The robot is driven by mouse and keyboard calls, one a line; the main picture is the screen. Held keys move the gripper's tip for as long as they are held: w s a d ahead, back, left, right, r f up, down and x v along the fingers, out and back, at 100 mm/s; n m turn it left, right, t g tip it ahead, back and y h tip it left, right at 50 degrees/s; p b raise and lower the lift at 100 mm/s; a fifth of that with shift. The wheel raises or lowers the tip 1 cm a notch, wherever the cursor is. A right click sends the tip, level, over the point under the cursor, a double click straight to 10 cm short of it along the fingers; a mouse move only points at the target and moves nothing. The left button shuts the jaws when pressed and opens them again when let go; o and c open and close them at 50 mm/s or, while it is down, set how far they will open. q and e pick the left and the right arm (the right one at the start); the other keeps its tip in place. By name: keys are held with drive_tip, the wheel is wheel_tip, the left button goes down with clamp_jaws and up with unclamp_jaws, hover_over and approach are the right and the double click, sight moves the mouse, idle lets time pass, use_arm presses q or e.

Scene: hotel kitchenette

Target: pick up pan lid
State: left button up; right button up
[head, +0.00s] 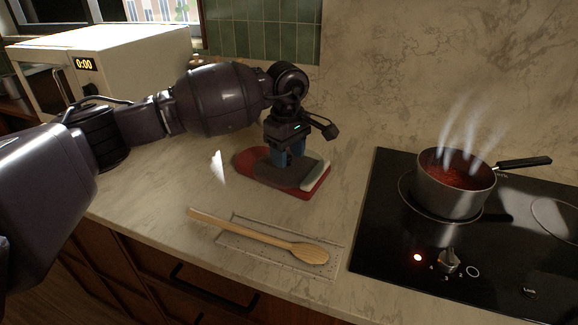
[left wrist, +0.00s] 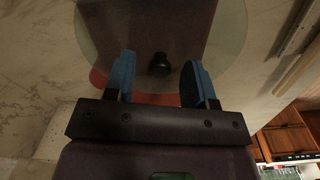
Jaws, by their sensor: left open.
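The pan lid (left wrist: 232,42) shows in the left wrist view as a round, clear glass disc with a small black knob (left wrist: 160,63) at its middle. It lies over a dark and red flat piece (left wrist: 97,78), which shows in the head view as a red board with a grey part (head: 308,190). In the head view the lid is hard to make out. My left gripper (head: 287,157) points down over the board, with its blue fingers open. In the left wrist view the knob appears between the fingertips, with gaps on both sides. My right gripper is not in view.
A steel pot (head: 455,185) with steaming red contents stands on the black hob (head: 385,235) at the right; a red light glows there. A wooden spoon (head: 260,235) lies on a patterned mat (head: 325,265) in front. A white microwave (head: 120,55) stands back left.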

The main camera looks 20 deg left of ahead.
use_arm(q)
drive_tip(key=shift+f, duration=0.35)
clamp_jaws()
drive_tip(key=shift+r, duration=0.1)
